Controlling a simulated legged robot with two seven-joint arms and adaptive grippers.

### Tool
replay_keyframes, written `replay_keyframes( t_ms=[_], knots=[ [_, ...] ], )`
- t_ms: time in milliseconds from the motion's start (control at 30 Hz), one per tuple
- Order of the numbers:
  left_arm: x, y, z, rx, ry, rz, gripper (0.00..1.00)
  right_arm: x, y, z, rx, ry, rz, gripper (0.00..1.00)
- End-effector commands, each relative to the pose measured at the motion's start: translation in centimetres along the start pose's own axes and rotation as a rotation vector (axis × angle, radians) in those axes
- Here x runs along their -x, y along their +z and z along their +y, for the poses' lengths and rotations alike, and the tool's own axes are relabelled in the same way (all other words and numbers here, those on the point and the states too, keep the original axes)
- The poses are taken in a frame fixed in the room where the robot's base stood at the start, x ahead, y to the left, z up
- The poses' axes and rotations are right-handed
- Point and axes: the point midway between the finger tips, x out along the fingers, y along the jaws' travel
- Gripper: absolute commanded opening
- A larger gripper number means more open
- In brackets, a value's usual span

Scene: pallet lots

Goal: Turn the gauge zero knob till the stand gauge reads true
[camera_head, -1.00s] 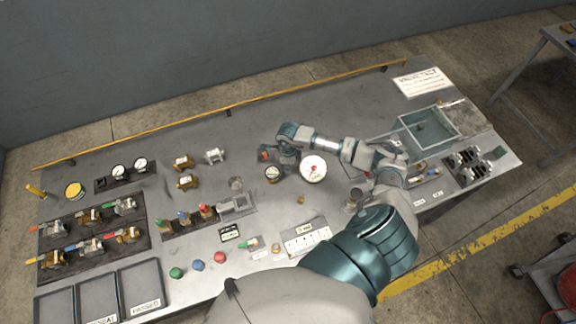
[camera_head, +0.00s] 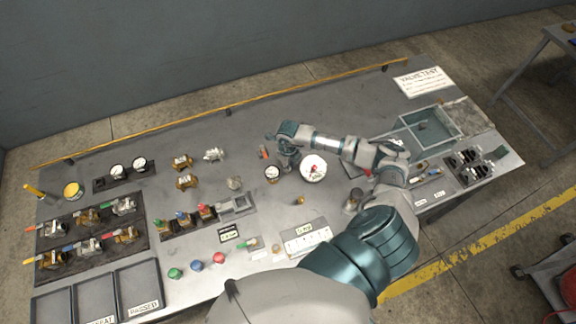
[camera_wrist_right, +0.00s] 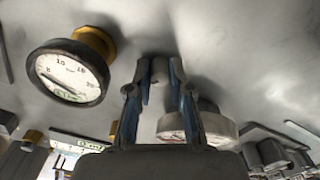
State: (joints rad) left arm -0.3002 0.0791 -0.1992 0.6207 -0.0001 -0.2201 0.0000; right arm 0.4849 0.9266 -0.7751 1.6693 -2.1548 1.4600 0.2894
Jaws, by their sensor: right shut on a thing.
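My right gripper (camera_head: 284,156) reaches across the bench to its back middle. In the right wrist view its fingers (camera_wrist_right: 160,78) are shut on a small grey knob (camera_wrist_right: 159,70) against the grey surface. The gripper hides the knob in the head view. A black-rimmed gauge (camera_head: 272,173) on a brass fitting is beside it; its dial and numbers face me in the wrist view (camera_wrist_right: 68,76), but its exact reading is too small to tell. A larger white-faced gauge (camera_head: 313,168) stands to the right, partly behind a finger in the wrist view (camera_wrist_right: 212,128). My left gripper is not in view.
Several valves (camera_head: 88,217) sit on a dark board at the left, with trays (camera_head: 98,296) at the front left. A clear-walled tank (camera_head: 428,127) is at the right. A small brass piece (camera_head: 300,200) lies before the gauges. The back middle of the bench is mostly clear.

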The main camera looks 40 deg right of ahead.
Motion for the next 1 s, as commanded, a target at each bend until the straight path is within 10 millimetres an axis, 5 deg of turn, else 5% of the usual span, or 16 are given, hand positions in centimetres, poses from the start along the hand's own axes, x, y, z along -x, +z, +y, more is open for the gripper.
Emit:
replay_keyframes(
  t_ms=[867,900,1000],
  knots=[
    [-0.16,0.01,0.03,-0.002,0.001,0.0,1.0,-0.11,-0.2,-0.08,-0.176,-0.003,0.007,0.0],
    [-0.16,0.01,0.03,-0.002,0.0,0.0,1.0,-0.11,-0.2,-0.08,-0.176,-0.003,0.007,0.25],
    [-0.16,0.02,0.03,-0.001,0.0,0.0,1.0,-0.08,-0.16,-0.07,-0.176,-0.002,0.005,0.46]
  ],
)
